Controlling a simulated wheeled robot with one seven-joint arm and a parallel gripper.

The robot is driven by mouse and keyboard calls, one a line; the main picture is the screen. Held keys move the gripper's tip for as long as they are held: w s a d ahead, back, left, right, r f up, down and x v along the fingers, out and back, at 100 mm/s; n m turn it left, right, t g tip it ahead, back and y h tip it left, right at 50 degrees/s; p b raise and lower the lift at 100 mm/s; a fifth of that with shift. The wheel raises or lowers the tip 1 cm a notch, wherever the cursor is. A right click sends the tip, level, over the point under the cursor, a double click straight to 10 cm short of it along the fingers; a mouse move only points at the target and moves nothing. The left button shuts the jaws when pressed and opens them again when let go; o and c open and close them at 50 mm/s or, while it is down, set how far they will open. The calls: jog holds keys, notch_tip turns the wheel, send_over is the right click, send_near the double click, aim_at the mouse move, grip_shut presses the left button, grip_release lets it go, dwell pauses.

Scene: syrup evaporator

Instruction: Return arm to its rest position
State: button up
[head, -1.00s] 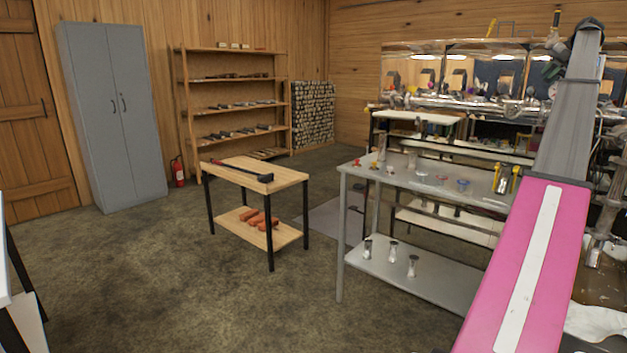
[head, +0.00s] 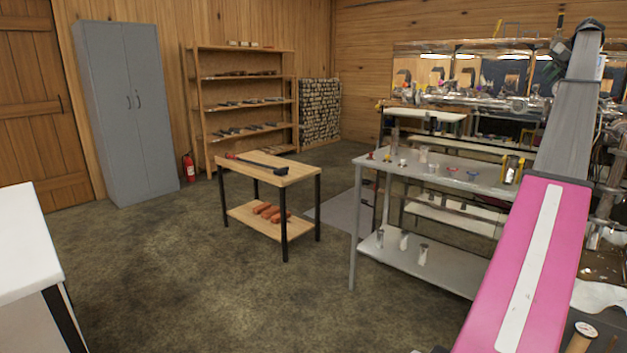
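My own arm (head: 530,265) runs up the right side of the head view. It has a pink link with a white stripe, then a grey link (head: 570,125) that rises to a dark joint (head: 588,30) near the top edge. No gripper fingers can be made out in the head view, so whether it holds anything is not shown.
A white-topped table (head: 25,245) stands close at left. A wooden table (head: 295,172) bears a long-handled tool. A grey metal table (head: 450,172) with small vessels stands right of it, near my arm. Shiny evaporator equipment (head: 470,95) is behind. The floor between is open.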

jog(key=a+f+m+g+h, duration=0.1)
jog(key=a+f+m, duration=0.6)
jog(key=a+f, duration=1.5)
jog(key=a+f+m+g+h, duration=0.15)
jog(key=a+f+m, duration=0.55)
jog(key=a+f, duration=1.55)
jog(key=s+a+f+m+g, duration=0.1)
jog(key=s+a+f+m, duration=0.2)
jog(key=s+a+f, duration=0.55)
jog(key=s+a+f+m, duration=0.4)
jog(key=s+a+f, duration=0.1)
jog(key=f, duration=0.7)
jog(key=s+a+f+m+h, duration=0.1)
jog(key=s+a+f+m, duration=0.2)
jog(key=s, duration=0.6)
jog(key=s+a+f+m+h, duration=0.1)
jog(key=s+a+f+m, duration=0.2)
jog(key=s+a+f, duration=0.4)
jog(key=s+a+g, duration=0.1)
jog(key=s+a, duration=0.2)
jog(key=shift+s+a+m+h, duration=0.2)
jog(key=shift+s+m+h, duration=0.1)
jog(key=shift+h, duration=0.05)
